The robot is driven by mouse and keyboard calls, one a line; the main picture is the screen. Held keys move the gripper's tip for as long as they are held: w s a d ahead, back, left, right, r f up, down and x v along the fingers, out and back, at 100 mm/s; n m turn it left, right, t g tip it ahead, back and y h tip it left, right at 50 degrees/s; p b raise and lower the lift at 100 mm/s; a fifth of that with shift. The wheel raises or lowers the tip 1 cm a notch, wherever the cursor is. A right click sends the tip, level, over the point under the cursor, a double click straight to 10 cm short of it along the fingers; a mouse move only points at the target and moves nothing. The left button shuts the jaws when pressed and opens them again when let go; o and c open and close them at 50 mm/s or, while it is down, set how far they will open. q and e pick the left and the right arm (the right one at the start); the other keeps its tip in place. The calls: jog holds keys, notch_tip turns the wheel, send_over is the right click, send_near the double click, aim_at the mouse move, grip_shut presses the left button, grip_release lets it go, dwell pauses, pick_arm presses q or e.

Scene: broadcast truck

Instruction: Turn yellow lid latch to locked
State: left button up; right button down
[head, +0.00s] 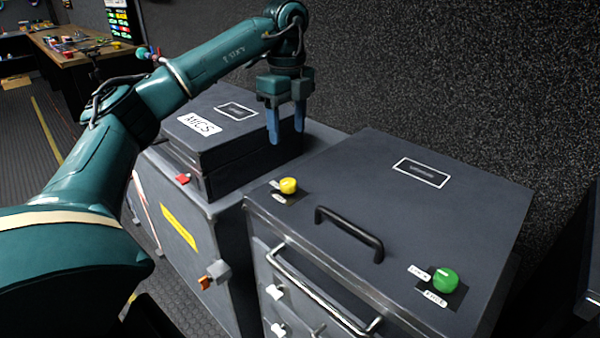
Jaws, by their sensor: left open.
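The yellow lid latch (288,185) is a round knob near the left corner of the dark case lid (400,215). Small white labels sit beside it, too small to read. My left gripper (286,130) hangs from the teal arm with its blue fingers pointing down. It is open and empty, above and behind the yellow latch and apart from it. My right gripper is not in the head view.
A green knob (445,280) sits on the lid's right front, with a black handle (349,232) between the knobs. A box labelled MICS (228,140) stands left on a lower case. A metal bar handle (318,295) crosses the case front. A cluttered bench (75,45) is far left.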

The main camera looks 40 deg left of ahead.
aim_at(288, 182)
pick_arm(q)
jog(key=f, duration=0.4)
jog(key=f+b, duration=0.1)
jog(key=f, duration=0.6)
jog(key=shift+s+f+b, duration=0.25)
jog(key=shift+f+b, duration=0.1)
jog(key=shift+f, duration=0.55)
jog(key=shift+d, duration=0.1)
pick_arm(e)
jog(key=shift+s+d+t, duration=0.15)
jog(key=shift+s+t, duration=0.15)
pick_arm(q)
jog(key=shift+c, duration=0.6)
